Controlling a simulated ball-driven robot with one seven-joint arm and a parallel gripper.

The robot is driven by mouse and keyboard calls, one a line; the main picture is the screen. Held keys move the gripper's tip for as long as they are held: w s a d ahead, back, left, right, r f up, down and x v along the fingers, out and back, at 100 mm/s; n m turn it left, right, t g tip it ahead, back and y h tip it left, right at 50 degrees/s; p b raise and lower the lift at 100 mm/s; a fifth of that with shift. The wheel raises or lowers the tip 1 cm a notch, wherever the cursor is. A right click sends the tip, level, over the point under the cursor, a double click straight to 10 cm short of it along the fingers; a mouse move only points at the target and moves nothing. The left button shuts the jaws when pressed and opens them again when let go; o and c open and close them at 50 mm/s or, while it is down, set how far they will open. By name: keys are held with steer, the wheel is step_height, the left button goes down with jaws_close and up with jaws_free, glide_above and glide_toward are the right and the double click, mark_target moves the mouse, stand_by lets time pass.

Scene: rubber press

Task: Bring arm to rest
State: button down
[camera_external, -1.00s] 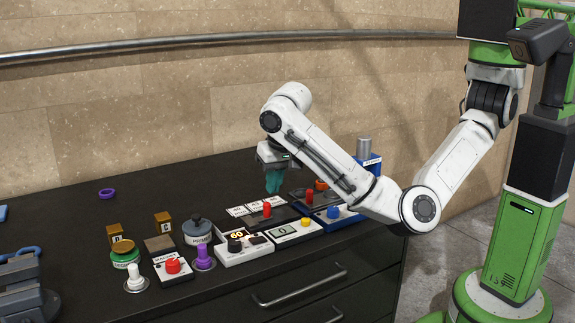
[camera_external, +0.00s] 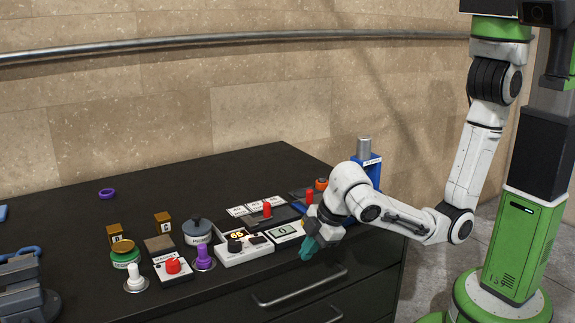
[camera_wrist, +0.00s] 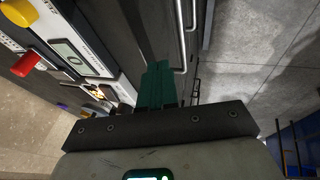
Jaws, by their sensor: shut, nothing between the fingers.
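My gripper (camera_external: 308,249) has teal fingers and hangs at the front edge of the black bench, low and pointing down and to the left, in front of the white display box (camera_external: 283,233). The fingers are shut with nothing between them. My white arm is folded low to the right of the bench devices. In the wrist view the teal fingers (camera_wrist: 157,85) lie together over the bench's front edge, with drawer handles beyond them.
The black bench (camera_external: 250,165) holds a red-knobbed device (camera_external: 267,209), a box with an orange readout (camera_external: 243,247), a grey pot (camera_external: 197,231) and a blue press (camera_external: 367,164). A drawer handle (camera_external: 300,288) sticks out in front. Grey floor lies to the right.

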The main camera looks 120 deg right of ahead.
steer(key=s+a+f+y+b, duration=0.1)
steer(key=s+a+f, duration=0.1)
steer(key=s+f, duration=0.3)
steer(key=s+a+f+g+y+b, duration=0.1)
steer(key=s+f, duration=0.4)
steer(key=s, duration=0.5)
steer(key=s+a+f+g+y+b, duration=0.1)
steer(key=s+a+f+b, duration=0.2)
steer(key=s, duration=0.5)
steer(key=shift+s+a+f+y, duration=0.35)
steer(key=shift+a+f, duration=0.25)
steer(key=shift+f, duration=0.35)
stand_by(0.8)
